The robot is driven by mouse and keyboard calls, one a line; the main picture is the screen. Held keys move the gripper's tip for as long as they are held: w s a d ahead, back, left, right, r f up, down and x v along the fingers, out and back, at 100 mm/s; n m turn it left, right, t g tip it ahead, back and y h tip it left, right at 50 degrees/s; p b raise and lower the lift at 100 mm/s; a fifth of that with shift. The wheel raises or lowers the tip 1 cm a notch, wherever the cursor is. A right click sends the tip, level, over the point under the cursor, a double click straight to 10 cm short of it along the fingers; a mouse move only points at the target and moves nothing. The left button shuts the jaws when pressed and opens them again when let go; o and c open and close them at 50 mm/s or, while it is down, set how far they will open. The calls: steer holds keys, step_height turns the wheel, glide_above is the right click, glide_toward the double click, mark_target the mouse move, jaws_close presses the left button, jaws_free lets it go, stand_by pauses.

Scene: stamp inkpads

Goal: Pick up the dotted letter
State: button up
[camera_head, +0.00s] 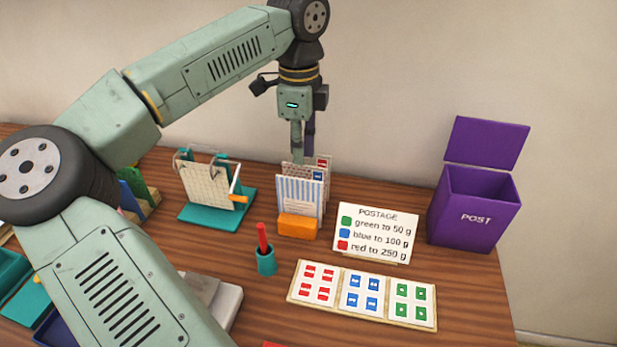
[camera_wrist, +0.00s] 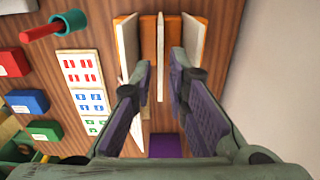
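An orange letter rack (camera_head: 298,227) holds upright letters on the table. A blue-striped letter (camera_head: 297,190) stands in front, and the dotted letter (camera_head: 303,173) shows as a narrow strip behind it; most of it is hidden. My gripper (camera_head: 303,158) points down over the rack. In the wrist view my gripper (camera_wrist: 161,62) is open, with its fingertips on either side of the thin edge of the middle letter (camera_wrist: 160,45). The orange rack (camera_wrist: 148,35) shows below it. I cannot tell whether either fingertip touches a letter.
Another letter with a red stamp (camera_head: 324,163) stands at the back. A teal-based stand (camera_head: 217,208) is left; a teal cup (camera_head: 266,263) stands in front.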

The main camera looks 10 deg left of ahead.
mark_target(318, 174)
steer(key=shift+d+f+p, duration=0.2)
steer(key=shift+f+p, duration=0.45)
steer(key=shift+f, duration=1.75)
steer(key=shift+d+f+p, duration=0.15)
steer(key=shift+f+p, duration=0.5)
steer(key=shift+f, duration=1.7)
jaws_close()
